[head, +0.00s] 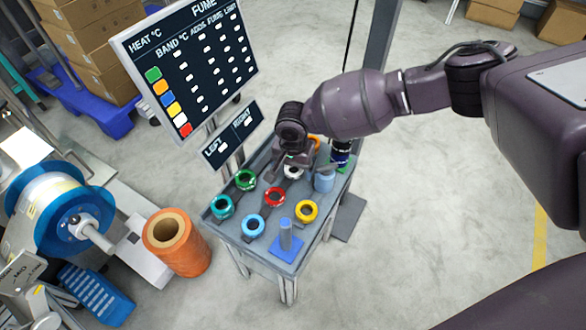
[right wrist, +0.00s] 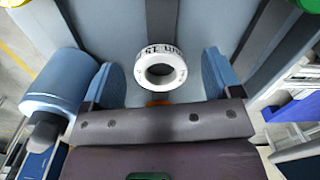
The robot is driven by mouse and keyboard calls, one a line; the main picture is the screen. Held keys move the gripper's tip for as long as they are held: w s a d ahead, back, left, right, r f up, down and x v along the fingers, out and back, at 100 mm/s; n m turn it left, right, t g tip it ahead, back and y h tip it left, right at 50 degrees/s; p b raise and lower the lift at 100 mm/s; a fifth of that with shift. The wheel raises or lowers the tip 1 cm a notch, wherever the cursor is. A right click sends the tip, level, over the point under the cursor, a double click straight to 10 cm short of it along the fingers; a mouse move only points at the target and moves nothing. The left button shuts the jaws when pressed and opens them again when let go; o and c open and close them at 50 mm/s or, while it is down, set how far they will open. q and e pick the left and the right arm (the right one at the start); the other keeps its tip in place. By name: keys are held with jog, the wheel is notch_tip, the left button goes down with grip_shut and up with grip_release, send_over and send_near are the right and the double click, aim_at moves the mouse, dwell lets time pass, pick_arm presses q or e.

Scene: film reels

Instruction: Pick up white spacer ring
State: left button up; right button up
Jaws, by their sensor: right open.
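The white spacer ring (head: 292,172) lies on the grey table toward its back, partly covered by my right gripper in the head view. In the right wrist view the white ring (right wrist: 160,84) lies flat with dark lettering on its face, between and a little beyond the two fingers. My right gripper (head: 291,161) is above the ring, its fingers apart with nothing between them that they touch. It also shows in the right wrist view (right wrist: 157,78). How high the fingertips are above the ring cannot be told. My left gripper is out of view.
Around it on the table (head: 268,262) are green (head: 246,188), teal (head: 222,214), blue (head: 253,233), red (head: 274,204), yellow (head: 307,218) and orange (head: 315,139) rings. A blue post (head: 286,238) stands in front, a grey-blue cylinder (head: 324,182) at right. A chart sign (head: 190,70) stands behind.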

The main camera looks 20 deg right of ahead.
jog(key=c, duration=1)
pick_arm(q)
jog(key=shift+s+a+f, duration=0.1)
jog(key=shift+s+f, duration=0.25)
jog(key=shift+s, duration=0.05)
pick_arm(e)
jog(key=shift+r, duration=0.1)
